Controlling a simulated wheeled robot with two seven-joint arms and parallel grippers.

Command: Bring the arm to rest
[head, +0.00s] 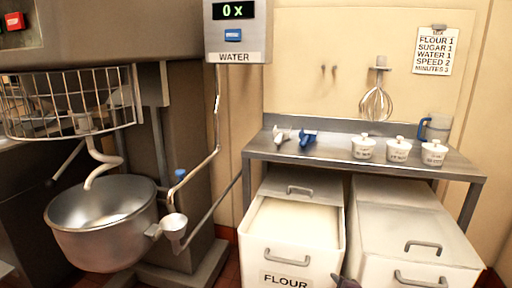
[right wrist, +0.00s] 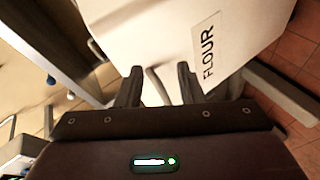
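My right gripper (right wrist: 158,85) is open in the right wrist view, its two dark fingers spread apart. Beyond and between the fingers shows a pale bar that looks like a bin handle; I cannot tell its distance, and nothing is gripped. The white flour bin (right wrist: 175,30) with its FLOUR label fills the upper part of that view. In the head view only a small dark tip (head: 346,282) shows at the bottom edge, in front of the flour bin (head: 262,258); it seems to be my right gripper. My left gripper is not clearly seen.
A mixer bowl (head: 103,232) stands at the left under a wire guard. The water unit (head: 237,42) reads 0. A steel table (head: 330,152) holds scoops, several lidded white pots and a jug. A second bin (head: 405,225) stands at the right. A whisk (head: 375,104) hangs on the wall.

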